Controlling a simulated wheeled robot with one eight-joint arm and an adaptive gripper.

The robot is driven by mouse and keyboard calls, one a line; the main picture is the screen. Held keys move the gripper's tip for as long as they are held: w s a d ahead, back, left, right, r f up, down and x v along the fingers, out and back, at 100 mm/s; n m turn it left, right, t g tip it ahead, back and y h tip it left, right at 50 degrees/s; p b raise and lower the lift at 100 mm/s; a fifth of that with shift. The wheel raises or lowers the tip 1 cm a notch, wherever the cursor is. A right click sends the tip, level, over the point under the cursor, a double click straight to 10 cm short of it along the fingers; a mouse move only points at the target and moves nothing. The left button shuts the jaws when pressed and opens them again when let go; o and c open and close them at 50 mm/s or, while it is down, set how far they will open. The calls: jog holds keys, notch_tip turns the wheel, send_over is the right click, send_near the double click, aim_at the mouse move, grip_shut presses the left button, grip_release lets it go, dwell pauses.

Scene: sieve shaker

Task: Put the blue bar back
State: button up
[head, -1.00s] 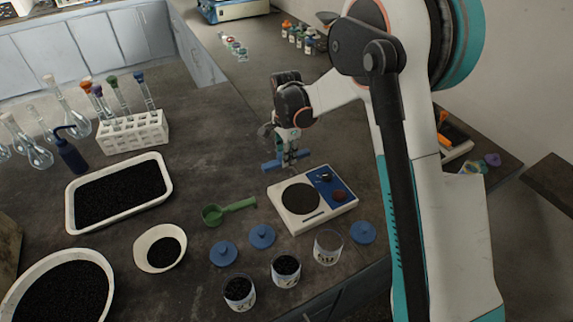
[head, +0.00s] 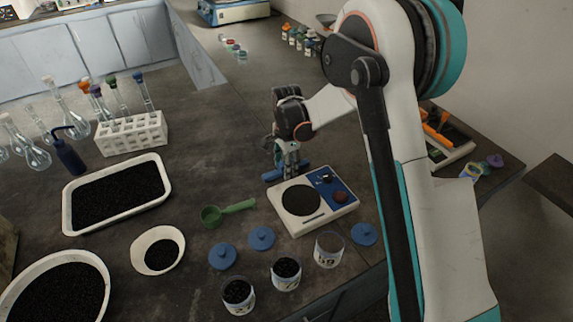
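The blue bar (head: 273,176) shows in the head view behind the white balance, low over the dark bench. My gripper (head: 290,168) points down at the middle of the bar, with its fingers around it. It looks shut on the bar, though the fingers hide the bar's middle. I cannot tell whether the bar touches the bench.
A white balance (head: 283,213) with a blue panel stands just in front of the bar. A green scoop (head: 230,211), blue lids (head: 262,238) and jars (head: 286,275) lie nearer. A test-tube rack (head: 132,136) and black-filled tray (head: 164,186) are left.

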notch_tip(320, 180, up, 12)
jog(key=p, duration=0.4)
jog(key=s+d+r+n+t, duration=0.1)
jog(key=s+d+r+n, duration=0.1)
jog(key=s+d+r, duration=0.3)
jog(key=s+r+n+t, duration=0.1)
jog(key=s+r+n, duration=0.1)
jog(key=r, duration=0.4)
jog(key=s+d+r+n+t, duration=0.1)
jog(key=s+d+n, duration=0.2)
jog(key=s, duration=0.5)
jog(key=s+d+r+n+t, duration=0.2)
jog(key=s+n, duration=0.1)
jog(key=s, duration=0.5)
jog(key=s+d+r+n+t, duration=0.1)
jog(key=s+d+n+t, duration=0.1)
jog(key=s, duration=0.6)
jog(key=shift+d+r+n, duration=0.15)
jog(key=shift+d+n, duration=0.55)
jog(key=shift+d, duration=0.15)
